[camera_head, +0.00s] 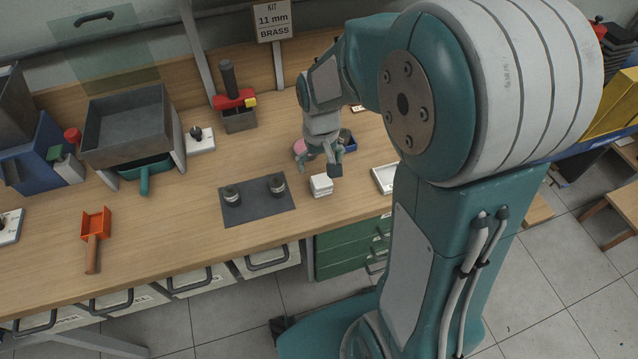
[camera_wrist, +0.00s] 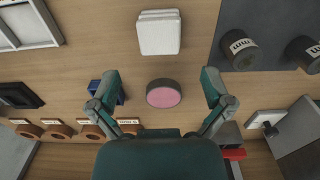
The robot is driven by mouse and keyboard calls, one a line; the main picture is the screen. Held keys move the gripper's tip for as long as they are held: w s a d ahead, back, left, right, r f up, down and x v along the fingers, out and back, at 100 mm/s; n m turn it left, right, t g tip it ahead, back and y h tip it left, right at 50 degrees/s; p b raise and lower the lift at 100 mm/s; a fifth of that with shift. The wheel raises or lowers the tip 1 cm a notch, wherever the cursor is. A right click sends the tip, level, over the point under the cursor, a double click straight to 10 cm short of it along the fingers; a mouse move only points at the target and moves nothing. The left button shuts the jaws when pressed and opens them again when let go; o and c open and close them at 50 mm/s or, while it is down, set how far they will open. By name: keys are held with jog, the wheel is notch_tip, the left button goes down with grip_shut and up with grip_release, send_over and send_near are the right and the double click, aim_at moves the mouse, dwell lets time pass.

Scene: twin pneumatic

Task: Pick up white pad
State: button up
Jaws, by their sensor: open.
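The white pad (camera_head: 321,185) is a small white block, seemingly stacked in layers, lying on the wooden bench right of the dark mat. It also shows in the wrist view (camera_wrist: 159,33) at the top centre. My gripper (camera_head: 321,170) is over the bench just behind the pad, close to it in the picture. In the wrist view my gripper (camera_wrist: 161,90) has its two fingers spread wide with nothing held. A round pink-topped piece (camera_wrist: 163,94) lies between the fingers in that view, below them. The white pad is beyond the fingertips, apart from them.
A dark mat (camera_head: 240,208) with two dark labelled cylinders lies left of the pad. A white tray (camera_head: 384,180) is to its right, partly hidden by my arm. A small blue container (camera_head: 347,138) stands behind my gripper. Bare wood surrounds the pad.

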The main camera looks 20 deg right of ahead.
aim_at(321, 180)
jog(key=shift+s+d+f, duration=0.1)
jog(key=shift+f, duration=0.65)
jog(key=f, duration=0.5)
jog(key=shift+s+a, duration=0.25)
jog(key=shift+s, duration=0.15)
jog(key=shift+d, duration=0.1)
jog(key=c, duration=1.2)
